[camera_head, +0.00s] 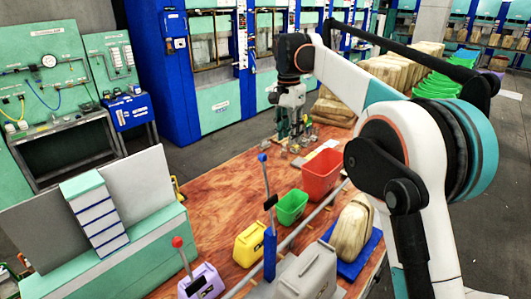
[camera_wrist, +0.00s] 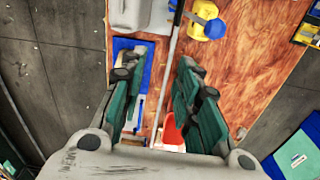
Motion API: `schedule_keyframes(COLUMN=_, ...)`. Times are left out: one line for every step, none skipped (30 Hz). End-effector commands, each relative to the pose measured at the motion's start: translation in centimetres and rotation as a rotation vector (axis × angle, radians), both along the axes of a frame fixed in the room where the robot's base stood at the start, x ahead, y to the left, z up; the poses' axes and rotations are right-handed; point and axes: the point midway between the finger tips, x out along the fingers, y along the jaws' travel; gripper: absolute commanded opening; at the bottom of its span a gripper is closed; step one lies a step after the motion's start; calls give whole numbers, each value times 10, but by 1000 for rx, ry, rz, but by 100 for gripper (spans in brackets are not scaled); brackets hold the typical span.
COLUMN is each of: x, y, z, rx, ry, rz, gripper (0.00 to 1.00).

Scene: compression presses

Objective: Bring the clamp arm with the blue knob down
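The clamp arm with the blue knob (camera_head: 263,157) stands nearly upright in the head view, rising from a blue post (camera_head: 270,252) beside the grey bar. A dark piece sits partway up its thin rod. In the wrist view a blue round shape (camera_wrist: 215,28), apparently this knob, overlaps the yellow container at the top. My gripper (camera_head: 290,134) is beyond the clamp, over the far part of the table, well apart from the knob. In the wrist view its two green fingers (camera_wrist: 155,82) are spread with nothing visible between them but the scene below.
A red-knobbed lever (camera_head: 177,242) rises from a purple box. Yellow (camera_head: 250,244), green (camera_head: 292,207) and red (camera_head: 321,174) containers stand around the clamp. A grey box (camera_head: 308,272) and a tan bundle on a blue mat are at the near right. Small metal pieces lie under my gripper.

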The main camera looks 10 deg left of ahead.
Motion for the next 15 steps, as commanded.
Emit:
schedule_keyframes(x=5, y=17, z=9, rx=-10, ry=16, rz=-14, gripper=30)
schedule_keyframes(x=7, y=25, z=9, rx=-17, ry=27, rz=-25, gripper=30)
schedule_keyframes(x=9, y=36, z=8, rx=-27, ry=39, rz=-40, gripper=30)
schedule_keyframes(x=10, y=42, z=7, rx=-34, ry=48, rz=-51, gripper=30)
schedule_keyframes(x=10, y=49, z=6, rx=-40, ry=57, rz=-62, gripper=30)
schedule_keyframes(x=10, y=58, z=5, rx=-49, ry=66, rz=-74, gripper=30)
schedule_keyframes(x=10, y=63, z=3, rx=-57, ry=73, rz=-84, gripper=30)
schedule_keyframes(x=10, y=68, z=2, rx=-62, ry=79, rz=-92, gripper=30)
schedule_keyframes(x=10, y=73, z=1, rx=-70, ry=86, rz=-103, gripper=30)
schedule_keyframes(x=9, y=77, z=-1, rx=-75, ry=91, rz=-108, gripper=30)
schedule_keyframes(x=9, y=80, z=-2, rx=-80, ry=95, rz=-113, gripper=30)
schedule_keyframes(x=8, y=84, z=-3, rx=-84, ry=98, rz=-120, gripper=30)
schedule_keyframes(x=8, y=86, z=-5, rx=-86, ry=100, rz=-125, gripper=30)
schedule_keyframes(x=8, y=87, z=-6, rx=-89, ry=102, rz=-128, gripper=30)
schedule_keyframes(x=7, y=88, z=-7, rx=-91, ry=104, rz=-131, gripper=30)
